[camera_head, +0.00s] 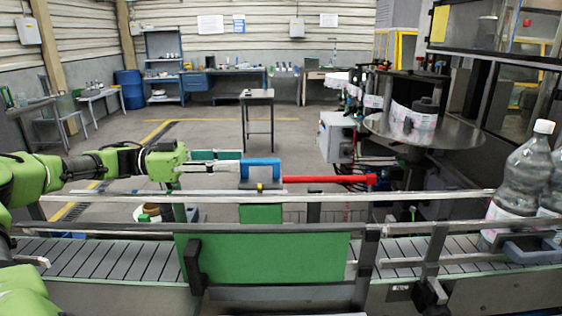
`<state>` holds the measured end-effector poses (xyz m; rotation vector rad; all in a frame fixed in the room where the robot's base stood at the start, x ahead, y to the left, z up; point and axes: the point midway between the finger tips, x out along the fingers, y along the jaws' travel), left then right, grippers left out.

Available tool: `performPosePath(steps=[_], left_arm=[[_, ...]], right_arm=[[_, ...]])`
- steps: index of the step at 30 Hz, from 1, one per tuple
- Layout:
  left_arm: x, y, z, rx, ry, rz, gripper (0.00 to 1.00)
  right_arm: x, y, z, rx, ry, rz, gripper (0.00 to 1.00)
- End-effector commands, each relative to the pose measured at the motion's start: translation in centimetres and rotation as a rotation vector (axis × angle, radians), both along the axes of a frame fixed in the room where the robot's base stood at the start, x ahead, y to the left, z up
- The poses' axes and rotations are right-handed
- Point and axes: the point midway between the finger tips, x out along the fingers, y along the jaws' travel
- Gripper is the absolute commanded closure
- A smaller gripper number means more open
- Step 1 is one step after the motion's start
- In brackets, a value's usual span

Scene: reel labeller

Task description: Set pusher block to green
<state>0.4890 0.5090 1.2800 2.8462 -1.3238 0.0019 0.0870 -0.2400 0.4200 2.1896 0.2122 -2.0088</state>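A blue rounded piece (261,167) sits above the conveyor on a grey block (261,184). I cannot tell for sure which of these is the pusher block. A red rod (327,180) runs from it to the right. A green panel (262,258) stands in front, below it. My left gripper (236,163) reaches in from the left with its fingers pointing right, close to the left end of the blue piece. Whether it touches that piece, and the gap between its fingers, cannot be made out. My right gripper is out of view.
Metal guide rails (440,197) run along the slatted conveyor (100,258). Clear bottles (522,185) stand on it at the right. A round metal turntable (450,137) with a labelled reel is behind at the right. A small table (257,96) stands on open floor behind.

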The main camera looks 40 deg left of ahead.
Motion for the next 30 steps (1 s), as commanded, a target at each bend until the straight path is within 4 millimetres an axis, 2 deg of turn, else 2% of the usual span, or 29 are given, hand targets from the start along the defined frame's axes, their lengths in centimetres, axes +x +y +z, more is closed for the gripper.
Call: performPosePath(steps=[1, 6, 15, 24, 30], left_arm=[[0.5, -0.9, 0.3, -0.003, 0.002, -0.004, 0.68], [2.8, -3.6, 0.2, -0.003, 0.003, -0.004, 0.68], [5.9, -7.1, 0.4, -0.006, -0.004, -0.001, 0.68], [7.4, -8.9, 0.2, -0.002, -0.001, -0.001, 0.68], [7.7, -9.2, 0.1, 0.0, 0.001, 0.0, 0.68]], right_arm=[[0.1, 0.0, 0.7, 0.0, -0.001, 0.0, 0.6], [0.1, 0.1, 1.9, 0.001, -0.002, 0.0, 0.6], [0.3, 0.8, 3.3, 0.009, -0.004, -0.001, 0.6], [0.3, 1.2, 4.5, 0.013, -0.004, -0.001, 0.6], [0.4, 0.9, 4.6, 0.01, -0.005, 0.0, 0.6]])
